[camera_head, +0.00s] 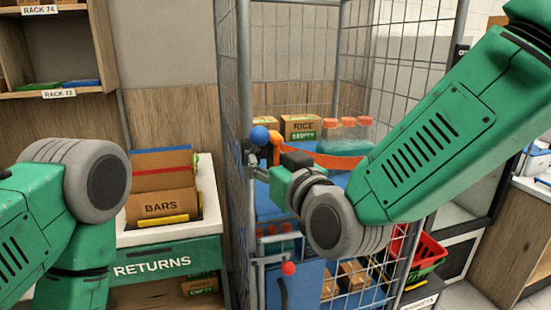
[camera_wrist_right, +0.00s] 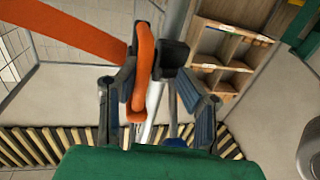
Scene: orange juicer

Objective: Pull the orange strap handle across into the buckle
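The orange strap (camera_head: 338,161) runs across the upper front of the wire cage trolley to its orange handle (camera_head: 275,147), beside the left front post. In the right wrist view, the looped handle (camera_wrist_right: 143,65) lies between the fingers of my right gripper (camera_wrist_right: 157,85), nearer the left finger. The fingers are spread wide. A black block (camera_wrist_right: 172,58), possibly the buckle, sits right beside the handle near the metal post; I cannot tell whether they are joined. In the head view, my right gripper (camera_head: 262,168) is partly hidden by its wrist. My left gripper is out of view.
The cage (camera_head: 243,70) holds boxes marked RICE (camera_head: 300,127) and orange-capped bottles (camera_head: 348,125). A blue ball (camera_head: 260,134) is close to the handle. A red ball (camera_head: 289,268) is lower down. A returns counter (camera_head: 150,238) stands left, a red basket (camera_head: 428,254) right.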

